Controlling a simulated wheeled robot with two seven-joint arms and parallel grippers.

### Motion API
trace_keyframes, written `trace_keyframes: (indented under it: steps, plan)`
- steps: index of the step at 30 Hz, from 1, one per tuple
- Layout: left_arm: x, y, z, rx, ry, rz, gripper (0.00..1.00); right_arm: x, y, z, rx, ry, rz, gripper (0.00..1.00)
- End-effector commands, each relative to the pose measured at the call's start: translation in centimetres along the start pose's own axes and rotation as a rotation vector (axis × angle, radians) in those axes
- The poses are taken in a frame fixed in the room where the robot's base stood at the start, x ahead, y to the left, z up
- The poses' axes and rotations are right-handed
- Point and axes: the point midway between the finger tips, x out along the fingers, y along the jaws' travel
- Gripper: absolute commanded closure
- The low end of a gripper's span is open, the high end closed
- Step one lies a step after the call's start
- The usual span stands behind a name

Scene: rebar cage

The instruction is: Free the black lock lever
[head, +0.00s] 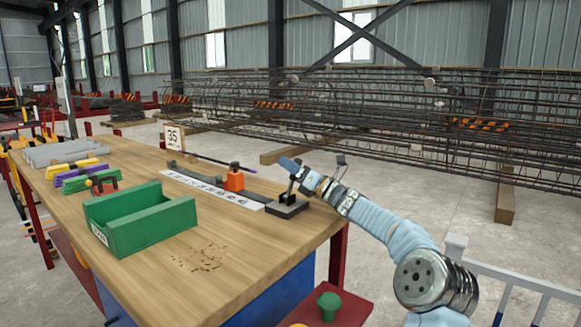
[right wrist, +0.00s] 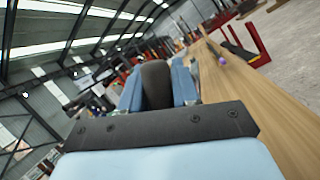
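The black lock lever (head: 293,192) rises from a black base (head: 287,210) at the right end of the measuring strip, near the table's right edge. My right gripper (head: 298,173) is at the top of the lever, reaching in from the right. In the right wrist view a dark rounded piece, which looks like the lever's handle (right wrist: 157,85), fills the space between my two blue fingers, and they appear to press on it from both sides. The fingers hide part of the lever in the head view. My left gripper is not in view.
On the wooden table (head: 160,260) are a green open tray (head: 150,228), an orange block (head: 234,180) on the white marked strip (head: 205,186), a dark rod (head: 215,161) and a "35" sign (head: 172,136). Rebar cages (head: 400,110) lie behind.

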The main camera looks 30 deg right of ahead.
Motion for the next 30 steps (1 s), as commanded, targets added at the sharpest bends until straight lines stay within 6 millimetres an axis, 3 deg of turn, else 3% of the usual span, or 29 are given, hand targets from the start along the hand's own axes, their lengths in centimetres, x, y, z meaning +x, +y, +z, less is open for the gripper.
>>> trace_keyframes:
  steps: [3, 17, 30]
  plan:
    - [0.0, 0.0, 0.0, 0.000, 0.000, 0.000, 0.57, 0.0, 0.0, 0.0, 0.000, 0.000, -0.001, 1.00]
    - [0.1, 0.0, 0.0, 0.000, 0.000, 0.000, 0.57, 0.0, 0.4, -0.1, -0.044, 0.010, 0.013, 1.00]
    - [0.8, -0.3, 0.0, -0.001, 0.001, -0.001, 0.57, 0.3, 3.1, -1.0, -0.352, 0.073, 0.105, 1.00]
